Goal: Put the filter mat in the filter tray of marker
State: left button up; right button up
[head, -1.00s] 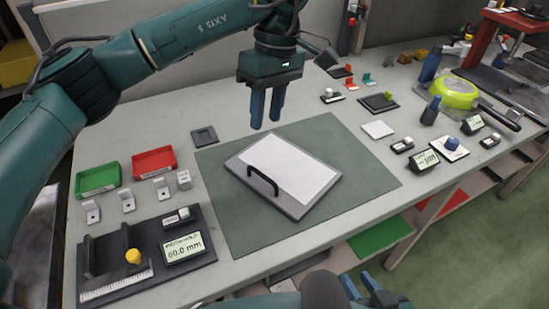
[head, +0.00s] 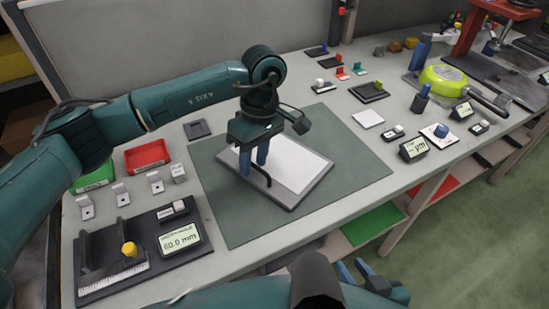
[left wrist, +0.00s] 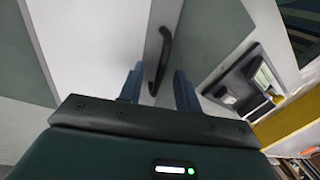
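A flat grey plate with a white sheet on top (head: 296,162) and a black bar handle (head: 262,178) lies on the dark green mat; I cannot tell for sure that this is the filter mat. My left gripper (head: 253,168) is open above the plate's left side, at the handle. In the left wrist view the black handle (left wrist: 165,48) shows between and just beyond its two blue fingers (left wrist: 158,88). Contact cannot be told. My right gripper (head: 356,270) is open and empty, low in front of the table edge. A green tray surface (head: 374,223) and a red one (head: 433,187) show under the table.
A red bin (head: 148,155) and a green bin (head: 93,178) stand at the left. A gauge with a 60.0 mm display (head: 181,240) is at the front left. The green mat (head: 235,215) is clear around the plate.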

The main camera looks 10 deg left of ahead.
pick_arm(q)
grip_shut()
dwell(0.3)
dwell(0.4)
